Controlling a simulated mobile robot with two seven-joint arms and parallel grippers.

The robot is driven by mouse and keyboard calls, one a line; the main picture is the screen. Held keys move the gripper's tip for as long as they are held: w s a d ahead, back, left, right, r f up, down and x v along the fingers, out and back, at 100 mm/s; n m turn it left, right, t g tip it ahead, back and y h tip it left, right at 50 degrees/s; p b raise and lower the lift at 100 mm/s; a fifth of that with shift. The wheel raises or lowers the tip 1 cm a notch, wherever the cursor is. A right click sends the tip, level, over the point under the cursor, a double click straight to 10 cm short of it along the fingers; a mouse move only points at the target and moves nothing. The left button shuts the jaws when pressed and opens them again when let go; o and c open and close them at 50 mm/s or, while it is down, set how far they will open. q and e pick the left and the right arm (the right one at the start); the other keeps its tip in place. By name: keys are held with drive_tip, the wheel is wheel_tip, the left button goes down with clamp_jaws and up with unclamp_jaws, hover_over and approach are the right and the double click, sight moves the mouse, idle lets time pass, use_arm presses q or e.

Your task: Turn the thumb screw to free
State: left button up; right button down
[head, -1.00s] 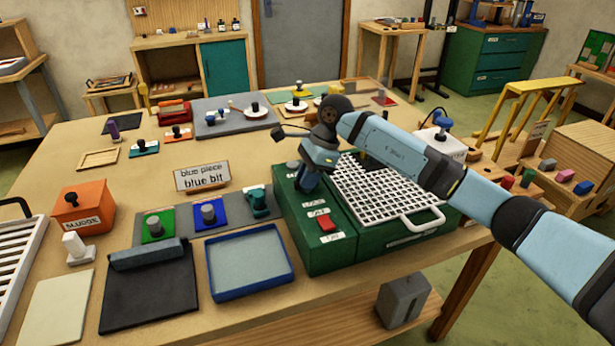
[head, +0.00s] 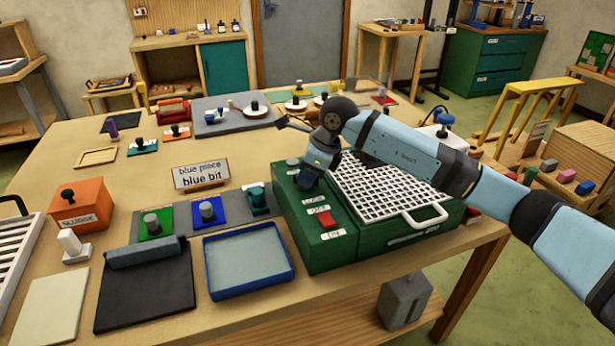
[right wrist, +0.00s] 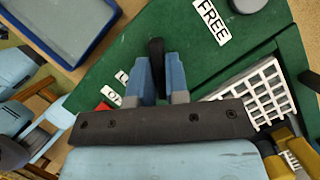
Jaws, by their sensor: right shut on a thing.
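The green box (head: 350,240) stands at the table's right front. My right gripper (head: 308,182) is low over the left part of its top. In the right wrist view, my right gripper (right wrist: 160,82) is shut on a black upright piece, seemingly the thumb screw (right wrist: 156,52). The fingers hide most of it. A white FREE label (right wrist: 211,20) lies up and right of it; another label (right wrist: 122,77), mostly hidden, lies left of the fingers. I cannot read which way the screw points.
A white grid (head: 385,190) with a handle lies on the box's right part. A red switch (head: 326,219) sits near its front. A blue tray (head: 249,292) stands close left, with a sign (head: 201,174) behind. A grey round knob (head: 292,162) is at the box's back left.

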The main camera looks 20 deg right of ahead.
drive_tip(key=m, duration=0.2)
drive_tip(key=shift+m+t+h+b, duration=0.4)
drive_tip(key=m+h+b, duration=0.1)
drive_tip(key=m, duration=0.2)
drive_tip(key=shift+a+m+t, duration=0.1)
drive_tip(key=shift+m+t, duration=0.2)
drive_tip(key=shift+t, duration=0.1)
drive_tip(key=m+h+b, duration=0.1)
drive_tip(key=m, duration=0.1)
drive_tip(key=shift+m, duration=0.4)
drive_tip(key=shift+s+m+t, duration=0.1)
drive_tip(key=shift+m+t, duration=0.2)
drive_tip(key=shift+m, duration=0.1)
use_arm(q)
drive_tip(key=shift+w+f+b, duration=0.15)
drive_tip(key=shift+f+b, duration=0.15)
drive_tip(key=shift+f, duration=0.4)
drive_tip(key=shift+d+r, duration=0.1)
drive_tip(key=shift+d, duration=0.05)
use_arm(e)
drive_tip(key=shift+m+h, duration=0.3)
use_arm(q)
drive_tip(key=shift+f, duration=0.2)
use_arm(e)
drive_tip(key=c, duration=1.1)
unclamp_jaws()
drive_tip(key=shift+r, duration=0.1)
